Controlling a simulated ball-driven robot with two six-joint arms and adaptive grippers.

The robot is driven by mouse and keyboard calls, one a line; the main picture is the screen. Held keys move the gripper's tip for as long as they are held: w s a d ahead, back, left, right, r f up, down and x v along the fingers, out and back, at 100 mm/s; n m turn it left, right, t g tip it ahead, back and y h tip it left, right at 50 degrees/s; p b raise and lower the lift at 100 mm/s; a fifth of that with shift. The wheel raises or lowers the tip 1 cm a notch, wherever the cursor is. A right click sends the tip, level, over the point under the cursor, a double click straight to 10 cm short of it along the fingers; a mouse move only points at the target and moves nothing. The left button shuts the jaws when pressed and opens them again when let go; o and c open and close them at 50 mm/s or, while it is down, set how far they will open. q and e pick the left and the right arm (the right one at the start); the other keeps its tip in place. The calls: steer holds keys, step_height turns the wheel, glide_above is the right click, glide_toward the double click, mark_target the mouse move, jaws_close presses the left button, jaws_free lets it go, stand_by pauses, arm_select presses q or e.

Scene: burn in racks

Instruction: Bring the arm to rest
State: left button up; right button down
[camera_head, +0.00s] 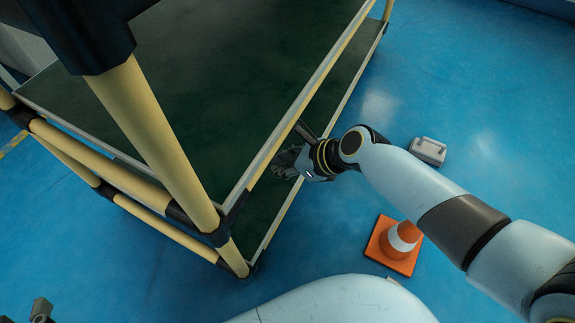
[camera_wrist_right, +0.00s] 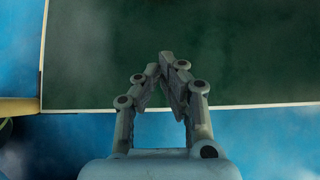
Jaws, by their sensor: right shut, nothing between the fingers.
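My right arm (camera_head: 415,190) comes in from the right in the head view and reaches to the edge of a rack. My right gripper (camera_head: 284,162) is at the rack's near right edge, just beyond the upper shelf's rim and over the lower green surface as seen from the head. In the right wrist view the right gripper (camera_wrist_right: 165,68) has its fingertips together with nothing between them. A small part of my left gripper (camera_head: 40,311) shows at the bottom left corner of the head view; its fingers are cut off.
The rack has dark green shelves (camera_head: 220,75) with pale rims and cream posts (camera_head: 150,130) with black joints. An orange and white cone (camera_head: 397,246) and a grey box (camera_head: 428,150) stand on the blue floor (camera_head: 480,95). Open floor lies to the upper right.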

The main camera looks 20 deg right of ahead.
steer(key=shift+s+d, duration=0.4)
steer(key=shift+s, duration=0.15)
